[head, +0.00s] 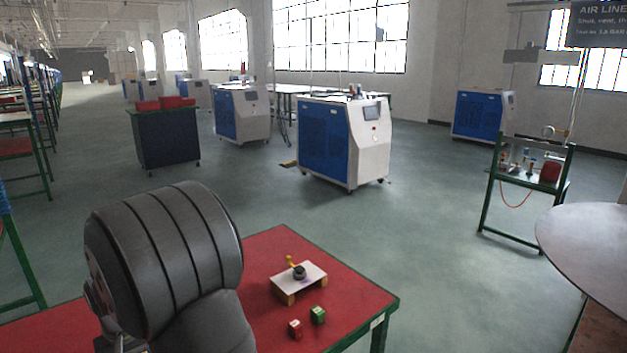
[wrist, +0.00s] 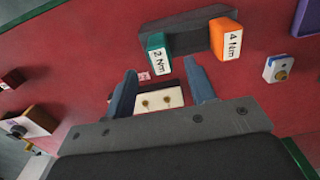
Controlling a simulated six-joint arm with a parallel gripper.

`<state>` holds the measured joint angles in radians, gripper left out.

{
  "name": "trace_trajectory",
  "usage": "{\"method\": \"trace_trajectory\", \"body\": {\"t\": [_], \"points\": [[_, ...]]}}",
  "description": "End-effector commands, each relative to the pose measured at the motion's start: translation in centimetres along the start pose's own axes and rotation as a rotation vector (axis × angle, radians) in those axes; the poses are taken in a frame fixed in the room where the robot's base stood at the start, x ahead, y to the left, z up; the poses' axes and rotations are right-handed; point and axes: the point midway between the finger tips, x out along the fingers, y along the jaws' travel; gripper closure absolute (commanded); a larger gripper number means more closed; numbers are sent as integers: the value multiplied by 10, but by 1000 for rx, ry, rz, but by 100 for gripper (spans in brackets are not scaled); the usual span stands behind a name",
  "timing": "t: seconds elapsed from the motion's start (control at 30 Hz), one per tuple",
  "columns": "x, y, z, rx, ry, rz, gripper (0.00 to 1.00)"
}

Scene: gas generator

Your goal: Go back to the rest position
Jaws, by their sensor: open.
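My gripper (wrist: 160,72) shows in the wrist view with its two blue-grey fingers spread apart. No thing is held between them. In the head view my dark grey arm fills the lower left over the red table (head: 270,245), and the fingers cannot be made out there.
Ahead in the wrist view is a dark holder (wrist: 188,38) with a green 2 Nm piece (wrist: 158,57) and an orange 4 Nm piece (wrist: 226,40). The head view shows a raised white plate (head: 312,278), red cube (head: 295,328) and green cube (head: 318,315).

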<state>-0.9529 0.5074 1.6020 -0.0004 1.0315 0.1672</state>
Motion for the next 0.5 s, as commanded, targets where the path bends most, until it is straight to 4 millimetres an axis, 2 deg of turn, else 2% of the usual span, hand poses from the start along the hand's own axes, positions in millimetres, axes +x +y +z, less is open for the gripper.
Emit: {"method": "trace_trajectory", "body": {"t": [0.1, 0.2, 0.4, 0.5], "points": [[25, 0, 1, 0, -5, 1, 49], [41, 0, 1, 0, -3, 1, 49], [61, 0, 0, 0, -1, 0, 49], [65, 0, 0, 0, 0, 0, 49]]}}
